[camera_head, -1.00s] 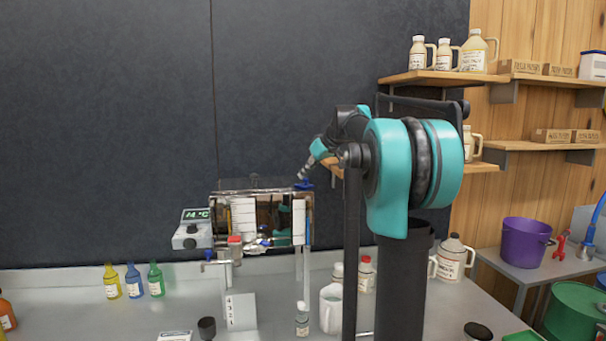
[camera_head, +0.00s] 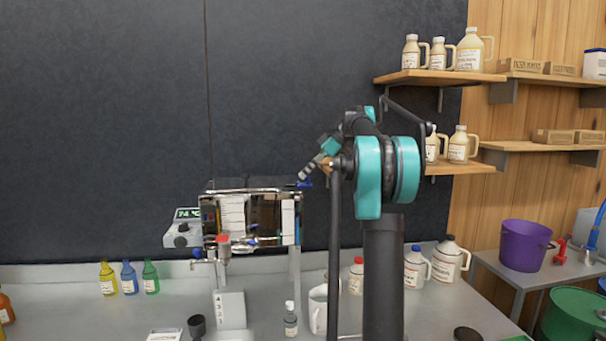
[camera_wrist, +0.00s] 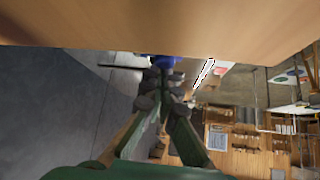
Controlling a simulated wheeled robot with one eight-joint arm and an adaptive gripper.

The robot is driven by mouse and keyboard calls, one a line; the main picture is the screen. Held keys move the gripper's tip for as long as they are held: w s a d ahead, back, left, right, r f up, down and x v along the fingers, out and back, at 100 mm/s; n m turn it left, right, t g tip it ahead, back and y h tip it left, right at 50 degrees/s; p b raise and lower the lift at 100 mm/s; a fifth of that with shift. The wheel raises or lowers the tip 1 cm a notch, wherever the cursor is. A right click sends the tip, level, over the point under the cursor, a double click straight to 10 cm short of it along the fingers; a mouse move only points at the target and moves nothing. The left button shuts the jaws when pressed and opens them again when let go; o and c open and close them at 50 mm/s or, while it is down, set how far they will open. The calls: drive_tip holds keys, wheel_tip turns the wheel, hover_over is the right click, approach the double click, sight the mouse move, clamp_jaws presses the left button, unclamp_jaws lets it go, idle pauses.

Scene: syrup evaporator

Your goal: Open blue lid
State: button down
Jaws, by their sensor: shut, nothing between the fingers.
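The metal evaporator (camera_head: 264,219) stands on legs on the counter in the head view. The small blue lid (camera_head: 304,184) is at its top right corner. My gripper (camera_head: 305,177) reaches down from the upper right, with its tips right at the blue lid. In the wrist view my gripper (camera_wrist: 162,78) is shut and empty. A blue part (camera_wrist: 162,61), likely the lid, shows just beyond its fingertips, partly hidden by them. I cannot tell whether they touch, or whether the lid is raised.
A display box (camera_head: 182,235) is at the evaporator's left. Yellow, blue and green bottles (camera_head: 129,278) stand at the counter's back. A white jug (camera_head: 318,310) and small bottle (camera_head: 290,319) stand below. Shelves (camera_head: 440,77) with jugs are behind my arm. A brown surface (camera_wrist: 150,28) fills the wrist view's top.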

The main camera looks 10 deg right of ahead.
drive_tip(key=shift+w+d, duration=0.3)
drive_tip(key=shift+d, duration=0.2)
drive_tip(key=shift+w+d, duration=0.15)
drive_tip(key=shift+w, duration=0.1)
idle(0.6)
drive_tip(key=shift+w+a, duration=0.55)
drive_tip(key=shift+a, duration=0.05)
